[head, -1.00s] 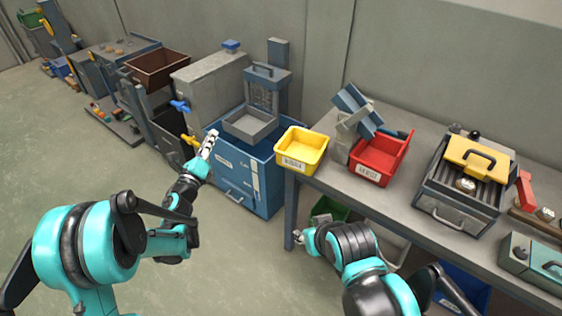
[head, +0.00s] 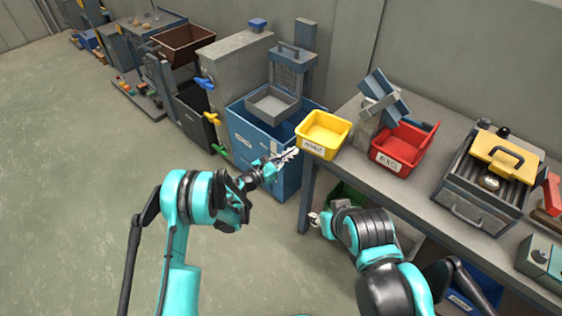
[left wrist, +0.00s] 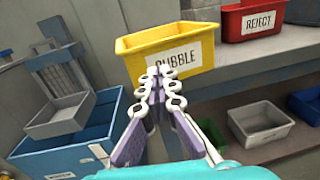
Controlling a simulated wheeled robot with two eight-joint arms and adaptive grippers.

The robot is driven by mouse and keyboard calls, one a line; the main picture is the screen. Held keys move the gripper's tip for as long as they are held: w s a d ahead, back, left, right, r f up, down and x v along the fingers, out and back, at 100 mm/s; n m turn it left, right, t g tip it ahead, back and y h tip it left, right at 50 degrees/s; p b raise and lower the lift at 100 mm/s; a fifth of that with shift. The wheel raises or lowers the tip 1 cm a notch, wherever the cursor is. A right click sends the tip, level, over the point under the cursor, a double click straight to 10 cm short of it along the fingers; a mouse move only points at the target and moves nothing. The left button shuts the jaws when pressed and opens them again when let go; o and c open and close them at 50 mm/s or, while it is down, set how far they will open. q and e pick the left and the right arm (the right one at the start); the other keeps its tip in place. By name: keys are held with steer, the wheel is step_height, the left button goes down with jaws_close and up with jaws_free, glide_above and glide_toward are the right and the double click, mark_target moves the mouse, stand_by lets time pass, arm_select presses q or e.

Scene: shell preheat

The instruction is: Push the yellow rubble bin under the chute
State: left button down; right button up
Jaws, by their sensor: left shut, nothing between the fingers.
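The yellow rubble bin (head: 324,122) stands upright at the left end of the grey bench, its label facing the front. It also shows in the left wrist view (left wrist: 135,44). The grey-blue slanted chute (head: 381,100) stands to its right, over the back of the red reject bin (head: 403,141). My left gripper (head: 292,154) is shut and empty at the bin's left front corner. In the left wrist view its fingertips (left wrist: 158,76) overlap the bin's label, and contact cannot be told. My right gripper (head: 314,218) is low by the bench leg, its fingers too small to read.
A blue cabinet (head: 262,140) with a grey tray stands left of the bench. A grill box with a yellow lid (head: 495,152) stands on the bench at right. Green (head: 343,193) and grey bins sit below the bench. The floor at left is clear.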

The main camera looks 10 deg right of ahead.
mark_target(308, 142)
arm_select(q)
steer(key=shift+b+x, duration=0.6)
steer(key=shift+x, duration=2)
arm_select(e)
steer(key=shift+f, duration=0.8)
